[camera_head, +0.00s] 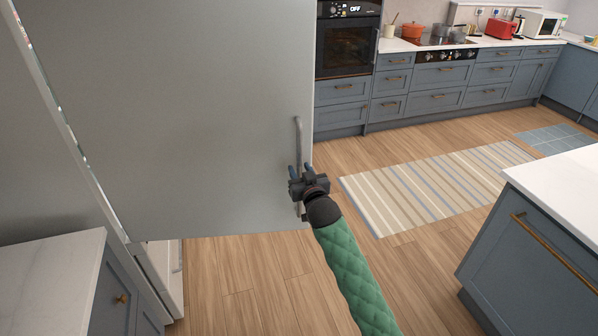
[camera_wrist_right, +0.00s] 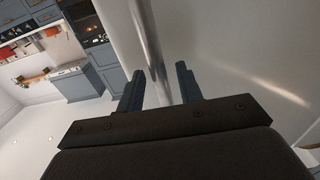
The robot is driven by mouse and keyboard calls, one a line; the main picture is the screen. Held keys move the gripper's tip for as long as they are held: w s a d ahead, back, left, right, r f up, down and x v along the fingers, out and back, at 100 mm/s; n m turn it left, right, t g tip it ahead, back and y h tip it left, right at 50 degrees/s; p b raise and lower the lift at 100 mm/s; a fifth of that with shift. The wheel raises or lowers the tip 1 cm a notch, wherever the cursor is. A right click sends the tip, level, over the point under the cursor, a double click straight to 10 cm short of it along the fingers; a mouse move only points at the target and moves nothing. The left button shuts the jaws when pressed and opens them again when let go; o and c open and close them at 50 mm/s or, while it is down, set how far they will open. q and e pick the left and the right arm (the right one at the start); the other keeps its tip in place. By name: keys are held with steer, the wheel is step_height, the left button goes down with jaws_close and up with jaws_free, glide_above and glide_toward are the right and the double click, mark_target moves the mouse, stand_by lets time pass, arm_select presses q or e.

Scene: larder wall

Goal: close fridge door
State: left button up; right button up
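The grey fridge door (camera_head: 200,110) stands open and fills the left part of the head view. Its vertical bar handle (camera_head: 298,135) is near the door's right edge. My right gripper (camera_head: 301,172) is at the lower part of this handle. In the right wrist view, the two fingers of my right gripper (camera_wrist_right: 160,76) are spread apart. The handle (camera_wrist_right: 150,45) runs between or just beyond them, with gaps visible at the sides; firm contact cannot be seen. My left gripper is not in view. The fridge's lower white part (camera_head: 165,270) shows under the door; most of the inside is hidden.
A white-topped counter (camera_head: 50,270) stands at the lower left, beside the fridge. An island (camera_head: 530,240) stands at the right. A striped rug (camera_head: 430,185) lies on the wooden floor. An oven (camera_head: 347,45) and blue drawers line the back wall. The floor below the door is clear.

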steer(key=shift+w+a, duration=0.2)
steer(key=shift+w, duration=0.45)
jaws_close()
steer(key=shift+w, duration=0.1)
